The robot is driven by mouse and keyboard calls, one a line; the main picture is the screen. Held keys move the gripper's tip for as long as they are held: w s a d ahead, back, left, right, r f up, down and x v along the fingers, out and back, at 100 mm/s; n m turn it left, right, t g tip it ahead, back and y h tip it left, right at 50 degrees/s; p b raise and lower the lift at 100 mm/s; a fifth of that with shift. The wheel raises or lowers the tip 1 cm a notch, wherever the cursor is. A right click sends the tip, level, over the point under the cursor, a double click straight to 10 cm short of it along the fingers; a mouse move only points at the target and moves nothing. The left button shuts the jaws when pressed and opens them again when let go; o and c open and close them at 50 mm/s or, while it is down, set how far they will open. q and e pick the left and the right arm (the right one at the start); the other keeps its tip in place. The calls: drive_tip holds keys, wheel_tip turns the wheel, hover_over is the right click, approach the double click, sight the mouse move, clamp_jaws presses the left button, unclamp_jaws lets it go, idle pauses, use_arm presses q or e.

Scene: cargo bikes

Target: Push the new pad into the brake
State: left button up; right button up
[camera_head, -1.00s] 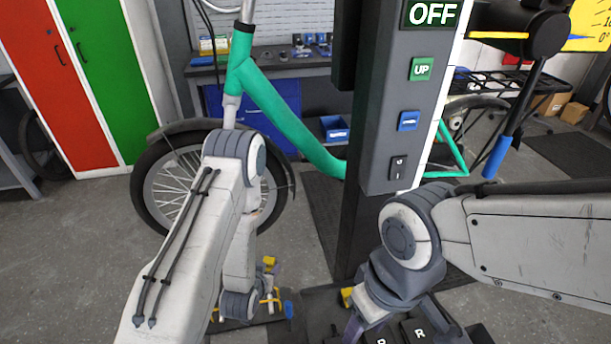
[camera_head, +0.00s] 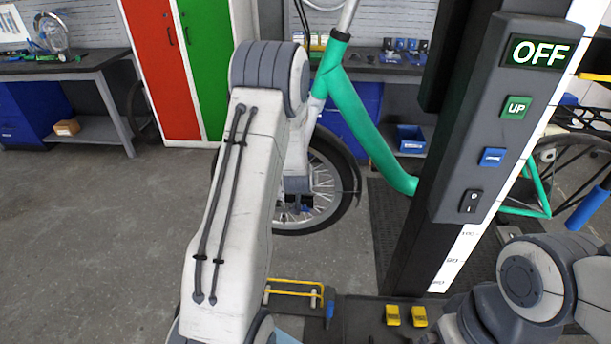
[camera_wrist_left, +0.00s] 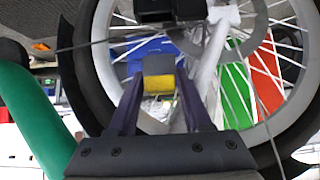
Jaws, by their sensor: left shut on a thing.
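In the left wrist view my left gripper (camera_wrist_left: 160,88) is shut on a small pad (camera_wrist_left: 159,84), with a yellow body and a grey plate, between its two purple fingers. The black brake (camera_wrist_left: 170,10) is at the top of that view, just beyond the pad, beside the spoked wheel. I see a gap between pad and brake, but its depth is hard to judge. In the head view my left arm reaches to the front wheel (camera_head: 330,190), hiding most of the gripper and all of the pad. My right gripper is out of view.
The green bike frame (camera_head: 365,125) rises behind a dark lift column (camera_head: 465,150) with OFF, UP and other buttons. A yellow-railed holder (camera_head: 295,284) stands low in front. A workbench (camera_head: 70,68) and lockers (camera_head: 185,70) stand behind. The floor at left is clear.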

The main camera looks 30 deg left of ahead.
sight(305, 200)
use_arm(q)
drive_tip(key=shift+a+f+b, duration=0.1)
drive_tip(key=shift+f+b, duration=1.45)
drive_tip(key=shift+f, duration=0.5)
drive_tip(key=shift+s, duration=0.1)
drive_tip(key=shift+f+b, duration=1.35)
idle(0.6)
drive_tip(key=o, duration=1.2)
drive_tip(key=shift+f, duration=0.1)
